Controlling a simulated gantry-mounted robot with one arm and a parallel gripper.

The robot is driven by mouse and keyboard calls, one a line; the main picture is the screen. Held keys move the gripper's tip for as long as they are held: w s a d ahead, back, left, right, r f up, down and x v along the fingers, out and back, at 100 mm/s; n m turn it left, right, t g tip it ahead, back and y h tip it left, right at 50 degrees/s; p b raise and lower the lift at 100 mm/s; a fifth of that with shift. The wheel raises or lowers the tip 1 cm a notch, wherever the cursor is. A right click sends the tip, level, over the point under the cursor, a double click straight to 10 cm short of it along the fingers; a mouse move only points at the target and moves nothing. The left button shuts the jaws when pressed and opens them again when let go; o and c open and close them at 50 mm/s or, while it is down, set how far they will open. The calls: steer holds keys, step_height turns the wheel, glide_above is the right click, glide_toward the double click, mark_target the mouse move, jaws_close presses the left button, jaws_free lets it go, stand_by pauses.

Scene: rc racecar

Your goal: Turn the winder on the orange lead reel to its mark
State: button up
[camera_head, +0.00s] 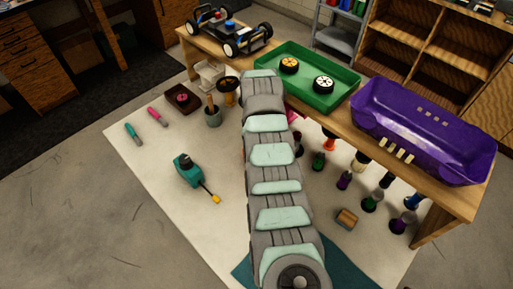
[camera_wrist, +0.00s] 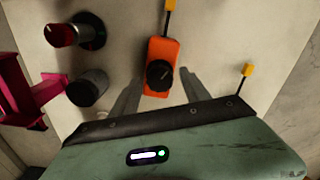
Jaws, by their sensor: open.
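The orange lead reel (camera_wrist: 158,50) lies on the pale surface in the wrist view. A thin dark lead with a yellow tip (camera_wrist: 169,5) runs from its top end. Its round black winder (camera_wrist: 159,74) sits on the near part of the reel. A faint pale line seems to show on the winder, but its mark cannot be made out. My gripper (camera_wrist: 159,80) is open, with one grey finger on each side of the reel and winder. No contact is clear. In the head view my arm hides the gripper and the reel.
Left of the reel are a red-topped knob (camera_wrist: 62,33), a dark grey cylinder (camera_wrist: 87,88) and a pink frame (camera_wrist: 30,90). Another yellow tip (camera_wrist: 248,70) stands to the right. In the head view, a teal device (camera_head: 188,170) lies left of my arm; several bottles stand right.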

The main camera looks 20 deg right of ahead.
steer(key=shift+r+p, duration=0.7)
steer(key=shift+r, duration=2.2)
